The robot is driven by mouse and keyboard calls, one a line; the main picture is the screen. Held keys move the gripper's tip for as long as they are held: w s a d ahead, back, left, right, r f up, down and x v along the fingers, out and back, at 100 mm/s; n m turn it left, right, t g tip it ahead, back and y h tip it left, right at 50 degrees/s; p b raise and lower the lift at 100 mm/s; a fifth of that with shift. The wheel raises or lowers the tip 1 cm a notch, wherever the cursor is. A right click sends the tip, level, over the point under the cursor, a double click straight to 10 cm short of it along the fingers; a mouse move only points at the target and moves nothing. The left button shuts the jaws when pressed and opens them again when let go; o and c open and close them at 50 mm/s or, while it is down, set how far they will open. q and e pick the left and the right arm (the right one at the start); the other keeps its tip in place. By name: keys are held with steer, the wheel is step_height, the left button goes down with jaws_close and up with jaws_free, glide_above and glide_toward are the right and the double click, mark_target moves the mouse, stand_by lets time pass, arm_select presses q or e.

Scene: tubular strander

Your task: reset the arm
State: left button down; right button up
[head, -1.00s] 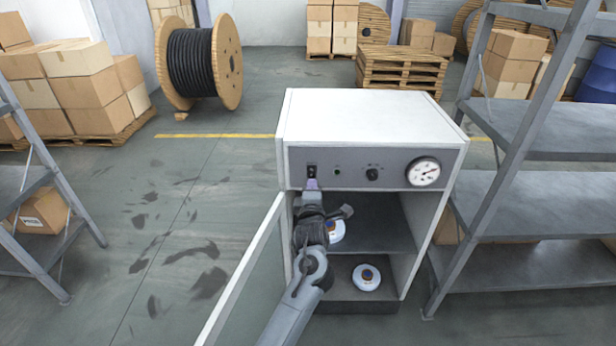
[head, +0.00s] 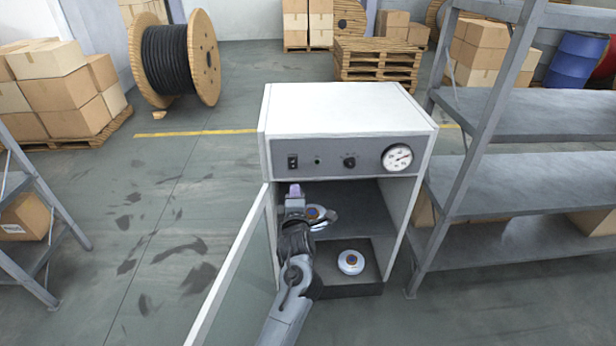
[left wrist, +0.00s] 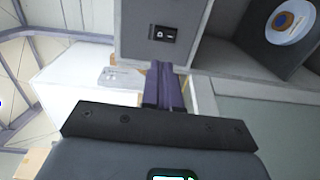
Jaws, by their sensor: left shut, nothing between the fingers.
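My left gripper (head: 295,190) is shut and empty, in front of the open white cabinet (head: 340,105). Its purple fingertips are just below the black rocker switch (head: 293,161) on the grey front panel and apart from it. In the left wrist view the closed fingers (left wrist: 165,85) point toward the panel, with the switch (left wrist: 163,33) beyond them. My left arm reaches up from the bottom of the head view and hides part of the cabinet's inside. My right gripper is not in view.
The glass door (head: 235,270) stands open left of my arm. One white-and-blue round item (head: 351,262) sits on the cabinet floor; another (head: 318,216) is partly hidden by my gripper. A gauge (head: 397,158) is on the panel. A grey shelf rack (head: 530,185) stands close on the right.

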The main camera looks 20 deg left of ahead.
arm_select(q)
steer(key=shift+f, duration=0.1)
steer(key=s+f+m+g+h, duration=0.55)
steer(key=s+f+m, duration=0.9)
steer(key=s, duration=0.55)
steer(key=s+d+f+m+g, duration=0.1)
steer(key=s+f+m+g, duration=0.15)
steer(key=s, duration=0.65)
steer(key=s+d+f+m+g+h, duration=0.15)
steer(key=s+m, duration=0.25)
steer(key=s, duration=0.5)
steer(key=s+f+m+g, duration=0.1)
steer(key=s+m+g, duration=0.2)
steer(key=s, duration=0.5)
step_height(320, 180, up, 36)
steer(key=p, duration=3.5)
steer(key=shift+s, duration=0.4)
